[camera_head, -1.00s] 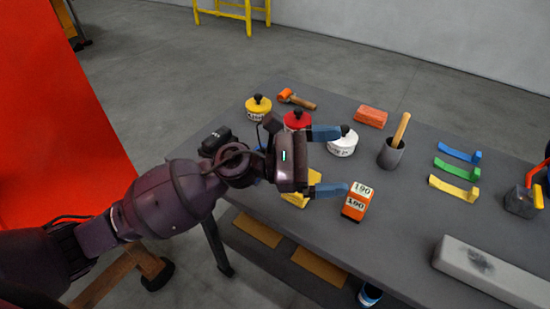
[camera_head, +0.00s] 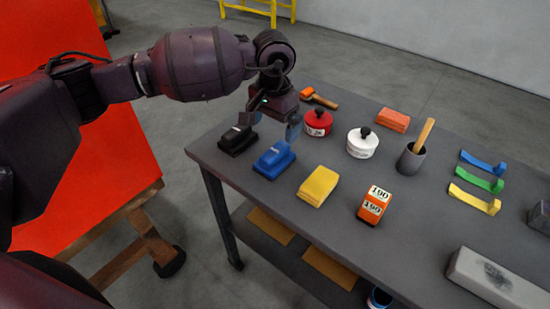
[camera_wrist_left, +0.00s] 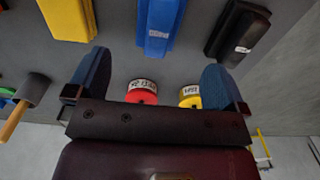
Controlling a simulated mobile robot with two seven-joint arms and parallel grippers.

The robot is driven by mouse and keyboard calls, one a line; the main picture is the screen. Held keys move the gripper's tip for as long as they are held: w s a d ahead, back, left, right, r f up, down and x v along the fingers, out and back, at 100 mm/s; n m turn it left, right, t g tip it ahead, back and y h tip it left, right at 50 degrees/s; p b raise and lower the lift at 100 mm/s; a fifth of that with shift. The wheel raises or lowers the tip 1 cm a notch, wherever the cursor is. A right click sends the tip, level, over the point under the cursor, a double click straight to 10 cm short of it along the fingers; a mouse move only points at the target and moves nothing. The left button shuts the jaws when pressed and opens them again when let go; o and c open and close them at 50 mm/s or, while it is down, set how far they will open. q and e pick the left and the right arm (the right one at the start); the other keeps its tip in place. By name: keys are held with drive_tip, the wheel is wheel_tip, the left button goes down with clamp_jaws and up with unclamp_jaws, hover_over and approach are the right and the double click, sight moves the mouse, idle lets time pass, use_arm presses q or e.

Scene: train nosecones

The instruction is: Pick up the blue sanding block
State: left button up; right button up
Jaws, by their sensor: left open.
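The blue sanding block (camera_head: 273,161) lies on the grey table near its left end, between a black block (camera_head: 237,140) and a yellow block (camera_head: 318,186). My left gripper (camera_head: 272,124) is open and empty, above the table just behind the blue block. It points downward and is apart from the block. In the left wrist view the blue block (camera_wrist_left: 160,25) shows beyond the gap between the open blue fingers (camera_wrist_left: 155,70), near the top edge. My right gripper is not in view.
Red (camera_head: 317,123) and white (camera_head: 362,143) lidded pots stand behind the block. An orange block marked 190 (camera_head: 374,204), a grey cup with a wooden handle (camera_head: 411,159) and coloured strips (camera_head: 479,185) stand to the right. The table's front edge is close to the block.

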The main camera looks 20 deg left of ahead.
sight(274, 151)
use_arm(q)
wheel_tip(274, 151, down, 11)
drive_tip(key=shift+r, duration=0.2)
drive_tip(key=c, duration=1.1)
drive_tip(key=shift+r, duration=0.15)
wheel_tip(274, 151, up, 20)
drive_tip(key=shift+f, duration=0.1)
idle(0.4)
drive_tip(key=o, duration=0.4)
drive_tip(key=shift+c, duration=1.1)
